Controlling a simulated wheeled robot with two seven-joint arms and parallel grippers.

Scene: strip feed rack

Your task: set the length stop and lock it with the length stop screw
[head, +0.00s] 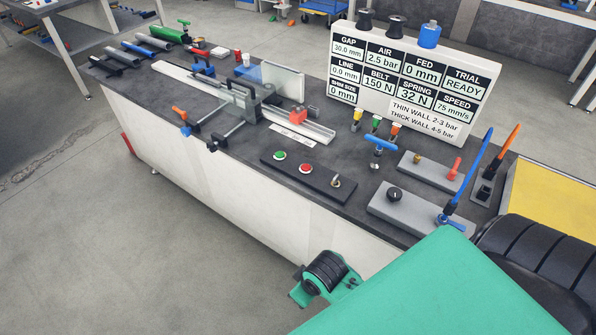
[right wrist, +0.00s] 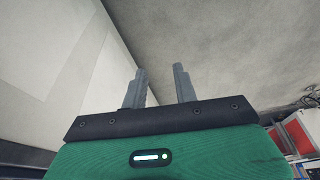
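A red block (head: 298,117) sits on the long metal rail (head: 313,131) on the bench, and looks like the length stop. I cannot make out the length stop screw for sure at this size. In the right wrist view my right gripper (right wrist: 160,68) has its two grey fingers apart with nothing between them. It is beside the bench's pale side wall, with bare floor behind, away from the rail. My left gripper is not in view.
The dark benchtop (head: 235,150) carries a button panel (head: 309,178), grey control blocks (head: 420,207) and a display board (head: 412,82) reading GAP 30.0 mm and LINE 0.0 mm. Blue and orange upright handles stand at the right end. Several tubes lie at the far left.

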